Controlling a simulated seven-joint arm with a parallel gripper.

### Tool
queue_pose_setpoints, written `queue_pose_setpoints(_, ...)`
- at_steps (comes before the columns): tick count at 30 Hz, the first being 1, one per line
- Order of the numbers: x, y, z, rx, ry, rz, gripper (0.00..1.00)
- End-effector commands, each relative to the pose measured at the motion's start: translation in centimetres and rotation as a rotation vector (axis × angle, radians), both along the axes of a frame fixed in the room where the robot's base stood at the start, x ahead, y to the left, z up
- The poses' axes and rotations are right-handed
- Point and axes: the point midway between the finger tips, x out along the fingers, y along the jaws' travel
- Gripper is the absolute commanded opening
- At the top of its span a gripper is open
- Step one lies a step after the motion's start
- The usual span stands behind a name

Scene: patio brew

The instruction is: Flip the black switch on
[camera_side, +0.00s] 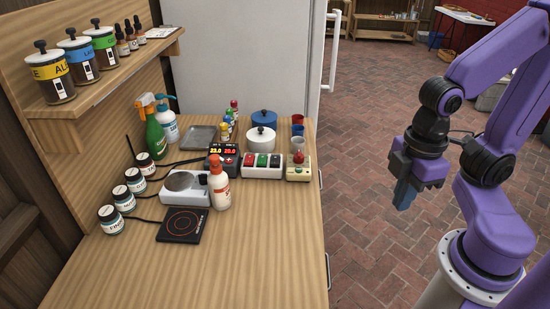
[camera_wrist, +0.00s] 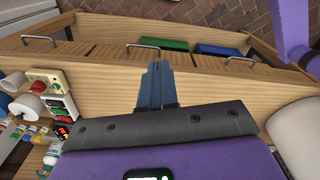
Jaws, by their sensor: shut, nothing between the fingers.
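A white switch box (camera_side: 262,172) stands near the back right of the wooden counter, with a row of small coloured rocker switches on its sloped top. The box also shows at the left of the wrist view (camera_wrist: 65,108), partly cropped by perspective. My gripper (camera_side: 404,197) hangs in the air to the right of the counter, well apart from the box, fingers pointing down. Its fingers (camera_wrist: 154,85) are shut and hold nothing.
A cream box with a red knob (camera_side: 299,169) sits right of the switch box. The counter's front right is clear.

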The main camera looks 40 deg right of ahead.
Motion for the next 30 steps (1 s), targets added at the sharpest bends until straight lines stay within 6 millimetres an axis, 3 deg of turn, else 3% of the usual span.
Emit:
queue_pose_setpoints(5, 2.8, 1.6, 0.8, -0.005, 0.008, -0.029, 0.00)
queue_pose_setpoints(16, 12.1, 5.0, 2.6, -0.011, 0.035, -0.101, 0.00)
queue_pose_setpoints(24, 19.5, 5.6, 3.2, -0.009, 0.058, -0.154, 0.00)
queue_pose_setpoints(30, 24.9, 4.9, 3.2, -0.001, 0.072, -0.191, 0.00)
